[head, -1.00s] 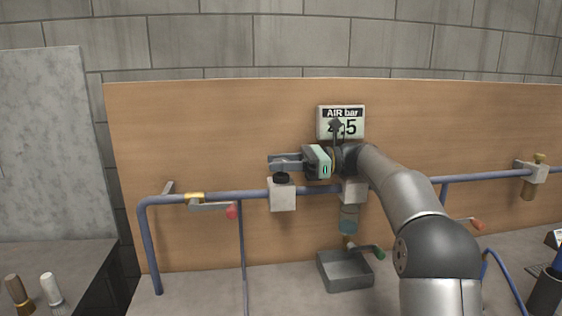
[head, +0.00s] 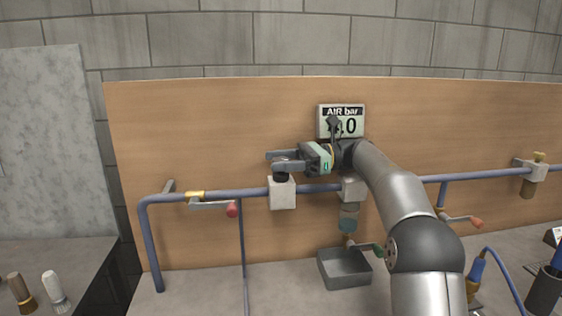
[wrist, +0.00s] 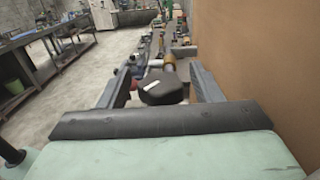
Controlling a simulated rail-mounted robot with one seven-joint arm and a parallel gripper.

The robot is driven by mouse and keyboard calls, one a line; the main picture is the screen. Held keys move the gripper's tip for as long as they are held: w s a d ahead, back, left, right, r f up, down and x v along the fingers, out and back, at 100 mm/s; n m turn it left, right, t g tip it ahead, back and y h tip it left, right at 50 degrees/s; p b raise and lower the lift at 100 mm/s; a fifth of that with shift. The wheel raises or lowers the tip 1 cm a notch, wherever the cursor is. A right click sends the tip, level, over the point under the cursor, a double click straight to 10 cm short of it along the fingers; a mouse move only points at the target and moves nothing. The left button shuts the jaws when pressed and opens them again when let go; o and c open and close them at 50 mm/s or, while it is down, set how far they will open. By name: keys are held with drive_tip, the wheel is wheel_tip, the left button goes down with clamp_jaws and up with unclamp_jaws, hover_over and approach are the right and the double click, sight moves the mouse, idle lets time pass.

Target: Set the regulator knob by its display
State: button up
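The regulator knob (head: 281,177) is a small black knob on top of a pale block on the blue pipe. In the wrist view the dark faceted knob (wrist: 163,90), with a white mark, lies between my two fingers with narrow gaps beside it. My gripper (head: 283,161) points left at the knob, its fingers apart; contact is not visible. The display (head: 341,121) on the wooden panel is labelled "AIR bar". Its last digits read ".0"; a dark part of my arm covers the first digit.
The blue pipe (head: 330,188) runs across the panel (head: 200,130). A red-tipped lever (head: 210,205) is left of the regulator block (head: 283,194). A filter bowl (head: 348,220) hangs above a grey tray (head: 345,270). Another valve with an orange handle (head: 477,222) is right.

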drive_tip(key=p+v, duration=0.1)
drive_tip(key=v, duration=1.1)
